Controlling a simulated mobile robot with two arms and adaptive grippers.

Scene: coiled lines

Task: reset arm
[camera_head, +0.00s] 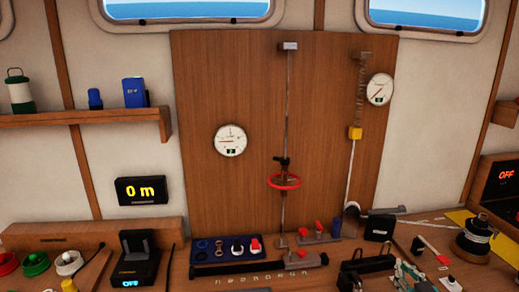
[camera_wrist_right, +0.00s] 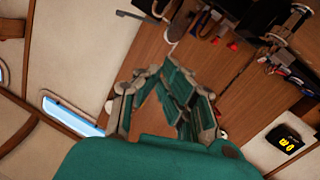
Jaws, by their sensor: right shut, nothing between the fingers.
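My right gripper (camera_head: 405,273) shows as a small grey and green piece at the bottom right of the head view, over the desk's front part. In the right wrist view my right gripper (camera_wrist_right: 168,92) has its green and grey fingers folded together, shut and empty. It points toward the wooden panel (camera_head: 250,90) and touches nothing that I can make out. My left gripper is not in the head view.
A red ring (camera_head: 284,181) sits on a vertical rod on the panel. On the desk stand a dark spool (camera_head: 474,238), a black device (camera_head: 135,262) and a blue tray (camera_head: 222,249). The desk is crowded near my right gripper.

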